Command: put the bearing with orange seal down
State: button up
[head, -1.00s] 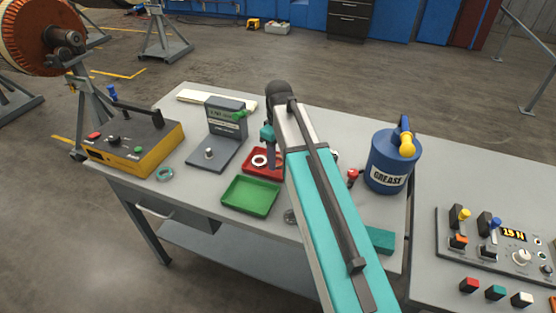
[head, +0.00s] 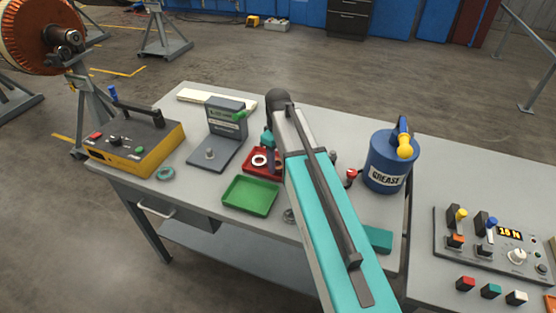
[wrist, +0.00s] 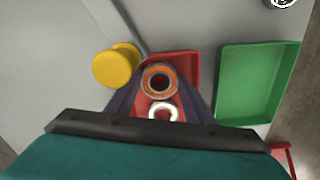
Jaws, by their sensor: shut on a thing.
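The bearing with orange seal (wrist: 160,80) is held between the fingertips of my gripper (wrist: 160,88) in the wrist view, its ring facing the camera. The red tray (wrist: 184,62) lies beneath it. A bearing with a white seal (wrist: 163,110) lies in that tray, close beside the held one in the picture. In the head view my gripper (head: 271,165) is over the red tray (head: 249,169), and the white-sealed bearing (head: 259,160) shows at its left. The held bearing is hidden there. I cannot tell whether it touches the tray.
A green tray (head: 231,207) is empty in front of the red one. A grey press-like stand (head: 213,152) and a teal ring (head: 165,173) are to the left. A blue grease can (head: 389,160) stands right of my arm. A yellow round thing (wrist: 112,67) is near my fingers.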

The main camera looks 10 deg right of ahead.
jog(key=shift+f, duration=0.35)
jog(key=shift+f, duration=0.15)
jog(key=shift+s+f, duration=0.15)
jog(key=shift+f, duration=0.2)
